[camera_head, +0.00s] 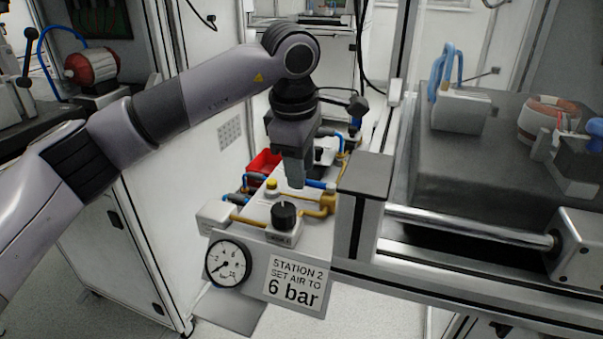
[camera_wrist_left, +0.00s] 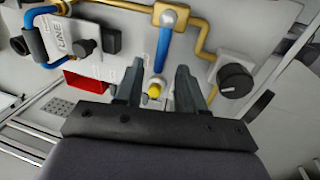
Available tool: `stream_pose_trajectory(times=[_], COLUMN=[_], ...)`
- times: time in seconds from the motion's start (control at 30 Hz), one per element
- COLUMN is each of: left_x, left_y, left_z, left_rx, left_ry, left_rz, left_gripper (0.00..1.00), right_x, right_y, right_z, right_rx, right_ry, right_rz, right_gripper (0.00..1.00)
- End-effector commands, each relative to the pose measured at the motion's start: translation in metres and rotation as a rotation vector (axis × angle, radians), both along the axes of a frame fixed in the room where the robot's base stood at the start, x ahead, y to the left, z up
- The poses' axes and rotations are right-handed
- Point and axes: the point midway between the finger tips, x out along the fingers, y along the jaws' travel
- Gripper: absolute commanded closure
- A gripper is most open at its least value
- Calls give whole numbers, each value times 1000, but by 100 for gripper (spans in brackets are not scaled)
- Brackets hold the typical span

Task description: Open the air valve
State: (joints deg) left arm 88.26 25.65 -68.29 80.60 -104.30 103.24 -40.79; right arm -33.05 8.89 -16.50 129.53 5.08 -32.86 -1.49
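The air panel (camera_head: 252,212) holds yellow and blue pipes, a black knob (camera_head: 284,215), a yellow button (camera_head: 271,184) and a pressure gauge (camera_head: 228,263). The gauge needle points to the lower left. A blue bar, seemingly the valve lever (camera_wrist_left: 163,48), runs from a round grey pivot toward my fingertips in the left wrist view. My left gripper (camera_head: 293,182) points down over the panel. It is open and empty in the left wrist view (camera_wrist_left: 157,72), with the yellow button and the bar's lower end showing between its fingers. The black knob (camera_wrist_left: 236,80) is right of the fingers. My right gripper is not in view.
A sign (camera_head: 295,284) below the panel reads "STATION 2 SET AIR TO 6 bar". A red bin (camera_head: 264,162) stands behind the panel. A grey post (camera_head: 366,176) and a bench with a metal rod (camera_head: 470,228) bound the right side. A white cabinet is at left.

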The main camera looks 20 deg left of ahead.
Motion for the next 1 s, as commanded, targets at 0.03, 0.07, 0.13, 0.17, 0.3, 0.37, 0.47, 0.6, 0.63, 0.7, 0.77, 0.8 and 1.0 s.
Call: stream_pose_trajectory(times=[0.03,0.07,0.13,0.17,0.3,0.37,0.47,0.6,0.63,0.7,0.77,0.8,1.0], left_x=[1,1,2,2,2,2,2,2,2,2,2,3,6], left_y=[0,0,0,0,0,0,0,-1,-1,-1,0,0,0], left_z=[-7,-9,-12,-12,-12,-12,-12,-12,-12,-12,-12,-11,-10], left_rx=[-1,-1,-1,-1,-1,-1,-1,-1,-1,-1,-1,-1,0], left_ry=[2,1,1,1,0,0,0,1,1,1,1,1,1], left_rz=[0,0,-1,-1,-1,-1,-1,-1,-1,-2,-5,-10,-68], left_gripper=[61,61,61,61,61,61,80,100,100,100,100,100,100], right_x=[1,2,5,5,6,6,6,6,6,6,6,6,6], right_y=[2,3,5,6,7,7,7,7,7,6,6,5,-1], right_z=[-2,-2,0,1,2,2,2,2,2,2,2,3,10], right_rx=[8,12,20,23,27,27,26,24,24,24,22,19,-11], right_ry=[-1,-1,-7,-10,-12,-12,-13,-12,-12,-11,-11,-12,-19], right_rz=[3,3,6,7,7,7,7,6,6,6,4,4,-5], right_gripper=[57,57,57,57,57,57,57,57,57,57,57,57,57])
